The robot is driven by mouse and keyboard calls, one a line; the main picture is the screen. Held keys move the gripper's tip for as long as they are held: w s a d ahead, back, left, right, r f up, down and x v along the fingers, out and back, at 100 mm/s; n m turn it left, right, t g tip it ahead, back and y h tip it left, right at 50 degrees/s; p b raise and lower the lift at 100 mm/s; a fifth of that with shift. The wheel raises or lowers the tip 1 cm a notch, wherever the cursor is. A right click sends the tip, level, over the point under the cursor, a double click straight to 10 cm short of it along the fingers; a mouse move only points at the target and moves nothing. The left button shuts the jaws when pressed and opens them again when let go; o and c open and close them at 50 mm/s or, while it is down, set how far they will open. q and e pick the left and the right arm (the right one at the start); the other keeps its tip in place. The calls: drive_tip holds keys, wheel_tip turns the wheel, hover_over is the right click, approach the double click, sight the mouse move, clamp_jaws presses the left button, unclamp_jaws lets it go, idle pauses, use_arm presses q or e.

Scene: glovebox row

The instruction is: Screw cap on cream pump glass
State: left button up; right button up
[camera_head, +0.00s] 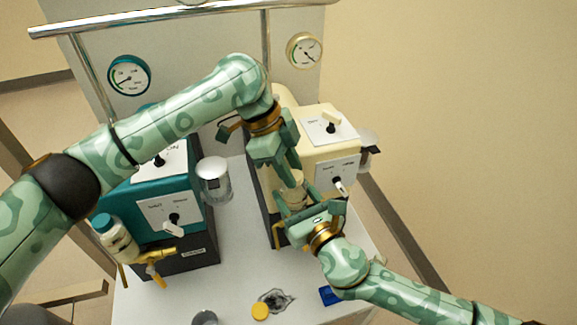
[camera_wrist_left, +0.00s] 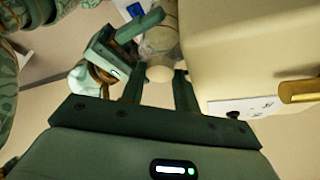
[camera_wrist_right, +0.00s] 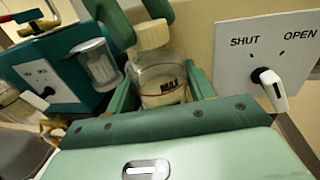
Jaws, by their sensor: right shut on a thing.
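The cream pump (camera_head: 320,150) stands at the right of the bench. Its clear glass, marked MAX (camera_wrist_right: 160,85), is held between the fingers of my right gripper (camera_head: 297,208), which are shut on its sides. A cream cap (camera_wrist_right: 152,35) sits at the top of the glass, and it also shows in the left wrist view (camera_wrist_left: 160,73). Whether its thread is engaged cannot be seen. My left gripper (camera_wrist_left: 159,78) reaches down over the cap, its fingers apart on either side of it. In the head view the arms partly hide cap and glass.
The teal pump (camera_head: 170,200) stands left, with a glass (camera_head: 214,182) beside it and a teal-capped bottle (camera_head: 115,238) at its left. A yellow cap (camera_head: 260,311), a dark patch (camera_head: 277,299) and a blue object (camera_head: 329,296) lie on the bench's front. A SHUT/OPEN lever (camera_wrist_right: 272,86) is close right.

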sight(285, 188)
use_arm(q)
drive_tip(key=shift+y, duration=0.4)
drive_tip(key=f, duration=0.2)
drive_tip(key=s+a+f, duration=0.1)
drive_tip(key=f, duration=0.1)
drive_tip(key=shift+f, duration=0.1)
drive_tip(key=r, duration=0.2)
drive_tip(key=w+r, duration=0.1)
drive_tip(key=shift+a+g, duration=0.3)
drive_tip(key=shift+a, duration=0.1)
drive_tip(key=shift+a+r, duration=0.1)
drive_tip(key=shift+r, duration=0.1)
drive_tip(key=shift+a, duration=0.1)
drive_tip(key=c, duration=0.5)
drive_tip(key=shift+s+a+r, duration=0.1)
drive_tip(key=shift+s+r, duration=0.05)
drive_tip(key=shift+s, duration=0.1)
drive_tip(key=shift+d+r, duration=0.1)
drive_tip(key=shift+d, duration=0.15)
